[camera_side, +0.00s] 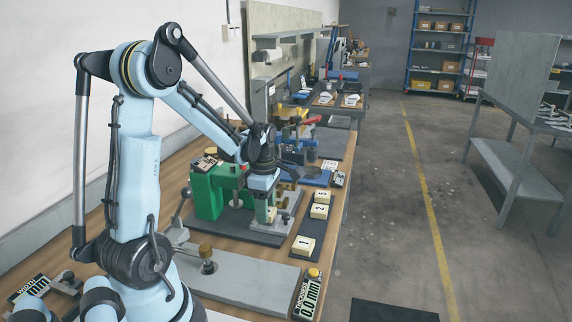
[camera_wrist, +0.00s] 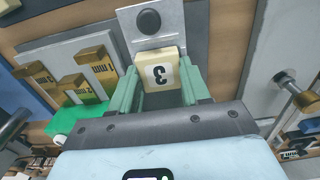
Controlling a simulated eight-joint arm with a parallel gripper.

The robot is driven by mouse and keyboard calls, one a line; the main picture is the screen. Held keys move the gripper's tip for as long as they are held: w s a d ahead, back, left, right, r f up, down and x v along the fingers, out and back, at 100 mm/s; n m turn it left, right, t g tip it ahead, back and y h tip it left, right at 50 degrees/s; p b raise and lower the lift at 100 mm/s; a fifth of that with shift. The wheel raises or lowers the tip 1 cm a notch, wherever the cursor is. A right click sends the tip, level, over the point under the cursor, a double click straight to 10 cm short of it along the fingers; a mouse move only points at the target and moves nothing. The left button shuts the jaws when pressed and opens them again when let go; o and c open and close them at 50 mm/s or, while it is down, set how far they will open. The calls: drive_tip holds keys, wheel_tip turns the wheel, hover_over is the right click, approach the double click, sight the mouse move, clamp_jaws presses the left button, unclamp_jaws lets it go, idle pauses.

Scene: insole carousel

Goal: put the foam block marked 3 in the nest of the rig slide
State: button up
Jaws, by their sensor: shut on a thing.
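The cream foam block marked 3 (camera_wrist: 160,73) sits between the two green fingers of my gripper (camera_wrist: 160,80), which is shut on it. Its digit appears upside down in the wrist view. In the side view my gripper (camera_side: 265,214) is low beside the green rig (camera_side: 207,196), with the block (camera_side: 271,213) partly hidden. Just past the block in the wrist view is a grey metal plate (camera_wrist: 142,42) with a dark round spot. It looks like part of the rig slide. I cannot tell whether the block touches it or where the nest's edges are.
Foam blocks marked 1 (camera_side: 304,247), 2 (camera_side: 319,211) and 5 (camera_side: 322,197) lie on a dark strip at the bench's right edge. Brass gauge blocks (camera_wrist: 85,85) lie left in the wrist view.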

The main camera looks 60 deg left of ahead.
drive_tip(key=shift+f, duration=0.6)
idle(0.5)
drive_tip(key=o, duration=1.1)
drive_tip(key=shift+r, duration=0.15)
wheel_tip(320, 180, up, 12)
drive_tip(key=d+m+t, duration=0.2)
drive_tip(key=d+m, duration=0.4)
drive_tip(key=m, duration=0.3)
drive_tip(key=d+m+t, duration=0.2)
drive_tip(key=d+m, duration=0.5)
drive_tip(key=m, duration=0.2)
drive_tip(key=d+f+m+t, duration=0.1)
drive_tip(key=d+m+t, duration=0.2)
drive_tip(key=d+m, duration=0.4)
drive_tip(key=shift+s+f+m, duration=0.1)
drive_tip(key=shift+s+m, duration=0.2)
drive_tip(key=shift+m, duration=0.7)
